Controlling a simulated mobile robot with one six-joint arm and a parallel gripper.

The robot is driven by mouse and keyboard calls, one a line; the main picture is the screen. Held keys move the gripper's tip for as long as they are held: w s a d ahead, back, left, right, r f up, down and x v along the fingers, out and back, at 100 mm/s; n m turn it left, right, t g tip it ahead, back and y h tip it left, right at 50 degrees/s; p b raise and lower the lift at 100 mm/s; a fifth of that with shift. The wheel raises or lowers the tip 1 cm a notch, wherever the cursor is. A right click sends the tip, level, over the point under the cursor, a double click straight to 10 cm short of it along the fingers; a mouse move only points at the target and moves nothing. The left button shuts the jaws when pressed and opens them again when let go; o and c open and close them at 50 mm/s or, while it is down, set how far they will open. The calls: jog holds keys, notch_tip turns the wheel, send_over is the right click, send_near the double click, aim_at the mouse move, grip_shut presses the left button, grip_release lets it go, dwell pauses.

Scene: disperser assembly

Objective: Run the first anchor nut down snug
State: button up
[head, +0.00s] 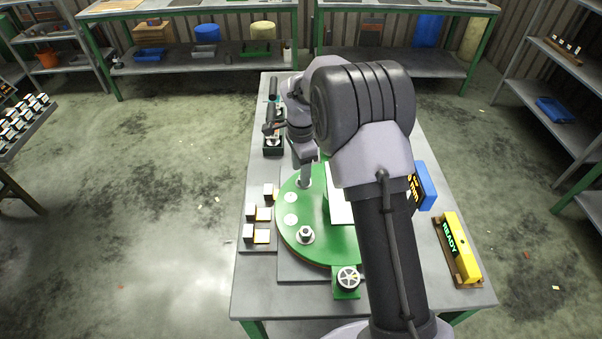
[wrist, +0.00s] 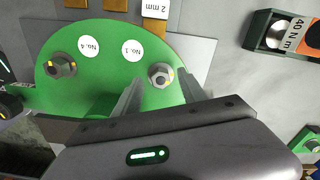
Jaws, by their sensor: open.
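The green round base plate (head: 320,244) lies on the table and also fills the upper left of the wrist view (wrist: 105,72). In the head view my gripper (head: 306,178) is over the plate's far left part. A second nut (wrist: 62,65) sits beside the "No. 4" label and shows nearer in the head view (head: 306,234).
A dark "40 N m" holder (wrist: 292,38) stands off the plate. Small blocks (head: 250,233) with yellow pieces lie left of the plate.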

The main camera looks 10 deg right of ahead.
notch_tip(320, 180, up, 15)
jog(key=p, duration=0.4)
